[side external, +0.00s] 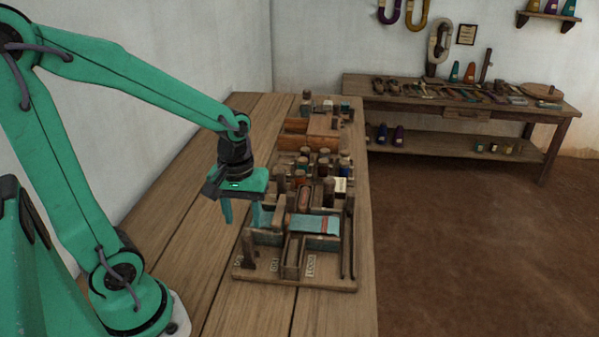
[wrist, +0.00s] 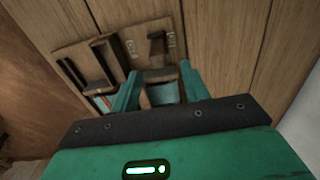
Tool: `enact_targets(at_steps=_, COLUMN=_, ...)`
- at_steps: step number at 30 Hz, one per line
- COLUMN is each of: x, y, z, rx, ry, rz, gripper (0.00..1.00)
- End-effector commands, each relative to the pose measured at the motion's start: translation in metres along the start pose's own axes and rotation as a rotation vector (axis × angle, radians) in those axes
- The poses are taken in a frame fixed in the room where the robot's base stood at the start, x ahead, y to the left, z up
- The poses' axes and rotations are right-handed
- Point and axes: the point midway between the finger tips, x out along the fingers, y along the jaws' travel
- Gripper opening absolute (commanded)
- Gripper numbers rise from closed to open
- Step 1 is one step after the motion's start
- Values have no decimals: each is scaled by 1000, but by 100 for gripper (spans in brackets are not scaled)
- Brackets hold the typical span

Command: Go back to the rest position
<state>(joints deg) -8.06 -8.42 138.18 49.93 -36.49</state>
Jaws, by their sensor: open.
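My gripper (side external: 242,218) is teal, points down and is open, with a clear gap between its two fingers. It hangs above the near left part of a wooden loom-like rack (side external: 325,284) on the table. In the wrist view, the open fingers (wrist: 157,90) frame a wooden post (wrist: 157,50) and a bit of teal cloth below it. Nothing shows between the fingers as held. A teal cloth piece with a red stripe (side external: 314,224) lies across the rack to the right of my gripper.
The wooden table (side external: 172,213) is bare to the left of the rack. Bobbins and a wooden box (side external: 310,132) stand farther back. A side bench (side external: 460,100) with several tools is against the far wall. Open floor (side external: 470,250) lies to the right.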

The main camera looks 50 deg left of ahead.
Motion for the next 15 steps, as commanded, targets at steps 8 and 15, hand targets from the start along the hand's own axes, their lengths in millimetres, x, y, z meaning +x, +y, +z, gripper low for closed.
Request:
enact_targets(at_steps=8, x=-22, y=4, z=5, rx=124, ry=69, rz=47, gripper=45)
enact_targets(at_steps=15, x=-57, y=7, z=18, rx=341, ry=191, rz=112, gripper=45)
